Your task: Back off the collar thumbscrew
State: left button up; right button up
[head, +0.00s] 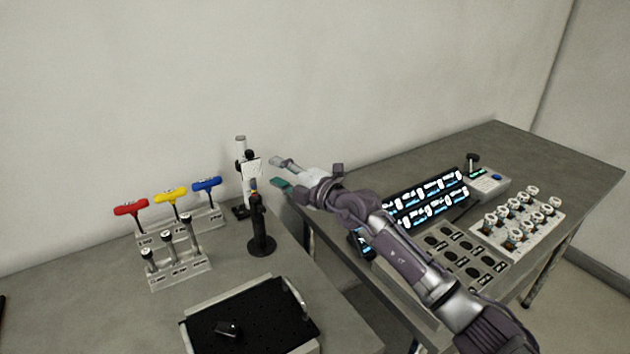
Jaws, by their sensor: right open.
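A slim black post on a round base (260,235) stands near the right edge of the left bench, with a small coloured part at its top. Behind it is a white upright stand (247,172) with dark knobs near its top. The collar thumbscrew is too small to make out for certain on either one. My right gripper (279,173) is open and empty. Its fingers point left, just right of the white stand and the post top, and appear apart from both. My left gripper is out of view.
Red, yellow and blue T-handle tools (171,195) stand in a rack at left, with several metal drivers in front. A black-matted tray (265,300) holds a small dark part. The right bench has lit displays (427,199), a panel of dark round spots and a vial rack (517,232).

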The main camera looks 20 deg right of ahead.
jog(key=p+v, duration=0.5)
jog(key=v, duration=0.5)
jog(key=shift+p, duration=0.3)
dwell(0.4)
jog(key=shift+p, duration=0.35)
dwell(0.4)
